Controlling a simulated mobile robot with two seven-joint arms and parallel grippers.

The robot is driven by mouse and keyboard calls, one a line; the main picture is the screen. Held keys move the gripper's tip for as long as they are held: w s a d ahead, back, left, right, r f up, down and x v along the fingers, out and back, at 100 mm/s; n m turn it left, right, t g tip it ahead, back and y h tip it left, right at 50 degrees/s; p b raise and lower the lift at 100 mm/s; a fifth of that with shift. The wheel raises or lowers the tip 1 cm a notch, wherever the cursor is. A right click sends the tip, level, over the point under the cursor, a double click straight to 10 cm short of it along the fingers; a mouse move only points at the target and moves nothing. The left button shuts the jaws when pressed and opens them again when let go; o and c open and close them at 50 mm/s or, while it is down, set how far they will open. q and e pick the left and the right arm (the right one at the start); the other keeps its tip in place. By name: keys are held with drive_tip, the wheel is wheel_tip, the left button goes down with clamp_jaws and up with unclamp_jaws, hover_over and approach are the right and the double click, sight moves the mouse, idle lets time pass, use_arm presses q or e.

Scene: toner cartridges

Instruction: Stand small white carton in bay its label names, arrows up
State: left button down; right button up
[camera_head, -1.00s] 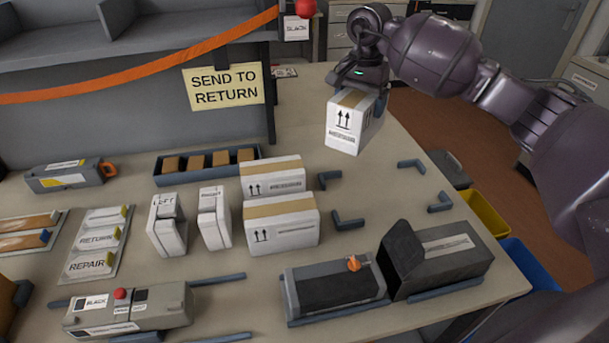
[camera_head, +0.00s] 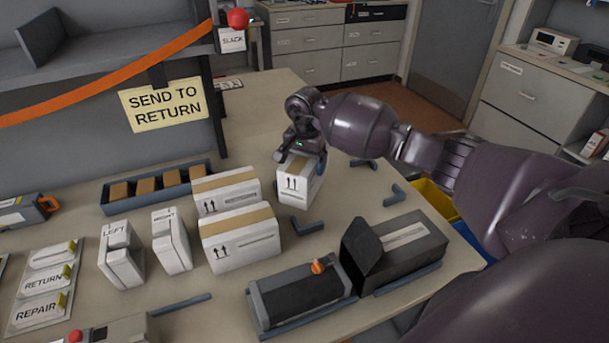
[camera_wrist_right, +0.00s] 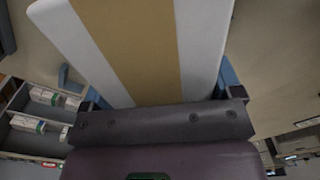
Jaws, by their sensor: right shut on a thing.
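My right gripper (camera_head: 302,150) is shut on a white carton (camera_head: 293,190) with tan tape along its top. The carton is upright, with two black arrows on its front face pointing up. Its small label line is too small to read. It is at or just above the table among dark corner brackets (camera_head: 307,227); I cannot tell whether it touches the table. In the right wrist view the carton (camera_wrist_right: 200,40) fills the space between my fingers, tape in the middle. My left gripper is not in view.
Two similar cartons (camera_head: 228,192) (camera_head: 242,250) stand just left of the held one. White cases marked LEFT (camera_head: 122,262) and RIGHT (camera_head: 172,245) are further left. A dark open-lidded box (camera_head: 400,250) and a tray unit (camera_head: 300,295) lie in front. Brackets (camera_head: 396,195) stand to the right.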

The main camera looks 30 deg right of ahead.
drive_tip(key=shift+f, duration=2)
drive_tip(key=shift+f, duration=0.2)
drive_tip(key=o, duration=0.9)
drive_tip(key=shift+o, duration=0.8)
drive_tip(key=shift+r, duration=0.1)
